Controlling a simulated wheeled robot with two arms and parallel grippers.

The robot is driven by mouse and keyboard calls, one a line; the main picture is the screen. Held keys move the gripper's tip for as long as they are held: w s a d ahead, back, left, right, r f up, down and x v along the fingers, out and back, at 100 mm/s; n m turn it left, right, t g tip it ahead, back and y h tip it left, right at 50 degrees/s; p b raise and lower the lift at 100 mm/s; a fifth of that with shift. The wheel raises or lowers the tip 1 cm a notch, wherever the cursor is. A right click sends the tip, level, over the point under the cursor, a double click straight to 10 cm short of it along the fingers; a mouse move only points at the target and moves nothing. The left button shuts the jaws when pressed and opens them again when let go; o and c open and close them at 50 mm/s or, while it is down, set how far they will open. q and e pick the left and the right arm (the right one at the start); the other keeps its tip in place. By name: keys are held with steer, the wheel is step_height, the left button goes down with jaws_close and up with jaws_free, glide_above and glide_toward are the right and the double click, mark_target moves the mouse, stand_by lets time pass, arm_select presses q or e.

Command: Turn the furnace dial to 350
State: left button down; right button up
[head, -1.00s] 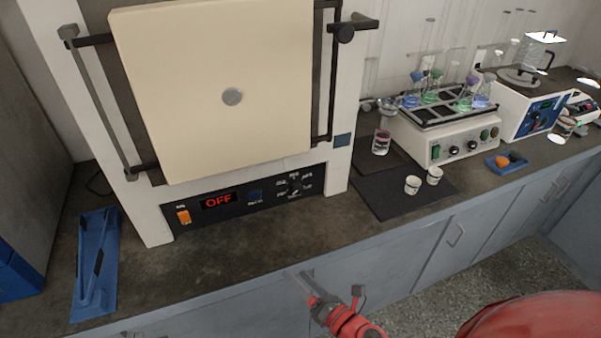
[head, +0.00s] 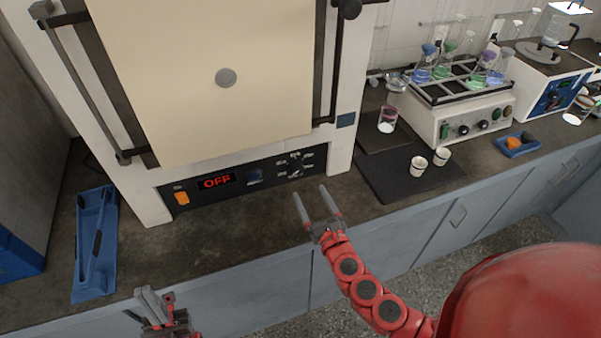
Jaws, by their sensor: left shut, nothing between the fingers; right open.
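The furnace (head: 203,80) stands on the bench with its cream door closed. Its lower black panel carries an orange switch (head: 181,198), a red display reading OFF (head: 216,182) and a dark dial (head: 295,164) with white marks around it; the marks are too small to read. My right gripper (head: 317,193) is open and empty, just below and in front of the dial, apart from it. My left gripper (head: 146,293) is shut and empty at the bench's front edge, lower left.
A blue tray (head: 80,285) with a long tool lies at left. The bench in front of the furnace (head: 225,230) is clear.

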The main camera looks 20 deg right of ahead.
mark_target(298, 171)
steer(key=w+p, duration=0.1)
steer(key=w, duration=0.6)
steer(key=shift+w, duration=0.35)
steer(key=shift+w+a, duration=0.2)
steer(key=shift+w, duration=0.3)
jaws_close()
